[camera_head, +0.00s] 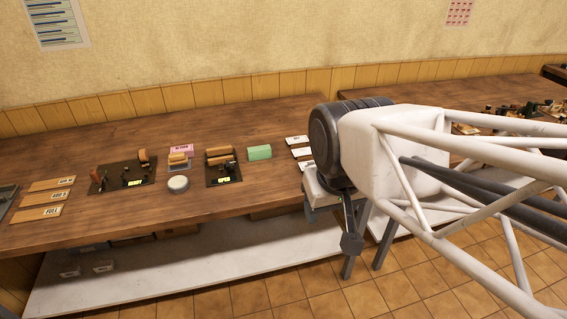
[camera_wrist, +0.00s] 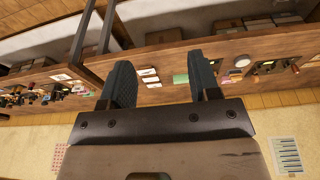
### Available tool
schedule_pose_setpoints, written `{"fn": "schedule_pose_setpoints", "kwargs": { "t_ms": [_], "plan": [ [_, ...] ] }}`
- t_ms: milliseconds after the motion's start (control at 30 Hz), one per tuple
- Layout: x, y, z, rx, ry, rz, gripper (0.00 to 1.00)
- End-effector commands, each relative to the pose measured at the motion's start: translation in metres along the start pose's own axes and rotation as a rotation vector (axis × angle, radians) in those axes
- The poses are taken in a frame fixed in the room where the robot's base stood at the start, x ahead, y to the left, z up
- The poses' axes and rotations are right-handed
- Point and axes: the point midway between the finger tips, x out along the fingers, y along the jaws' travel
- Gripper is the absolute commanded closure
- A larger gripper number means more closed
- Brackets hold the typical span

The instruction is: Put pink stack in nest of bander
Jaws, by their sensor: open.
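A small pink block (camera_head: 181,149) with dark print stands on the wooden table, behind a tan stack on a small pale tray. I cannot tell whether it is the pink stack or a sign. Two dark-based devices stand either side of it, a left one (camera_head: 107,181) with a reddish handle and a right one (camera_head: 231,177) with tan parts on top. Which is the bander, and where its nest is, I cannot tell. My gripper (camera_head: 351,243) hangs in front of the table's right part. In the wrist view, my gripper (camera_wrist: 161,68) is open and empty, well apart from the table objects.
A green block (camera_head: 259,152) and white cards (camera_head: 297,140) lie right of the devices. A round pale dish (camera_head: 178,184) sits in front. Labelled wooden strips (camera_head: 45,197) lie at the left. A second table at right holds many small items. A white shelf (camera_head: 180,270) runs below.

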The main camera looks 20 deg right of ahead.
Motion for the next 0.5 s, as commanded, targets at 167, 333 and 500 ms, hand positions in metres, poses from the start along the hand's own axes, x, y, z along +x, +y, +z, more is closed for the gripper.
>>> {"fn": "schedule_pose_setpoints", "kwargs": {
  "t_ms": [167, 333, 500],
  "plan": [
    [0.0, 0.0, 0.0, 0.0, 0.0, 0.0, 0.45],
    [0.0, 0.0, -0.002, 0.003, -0.001, -0.001, 0.45],
    [-0.003, -0.002, -0.014, 0.028, -0.004, -0.004, 0.45]
  ]
}}
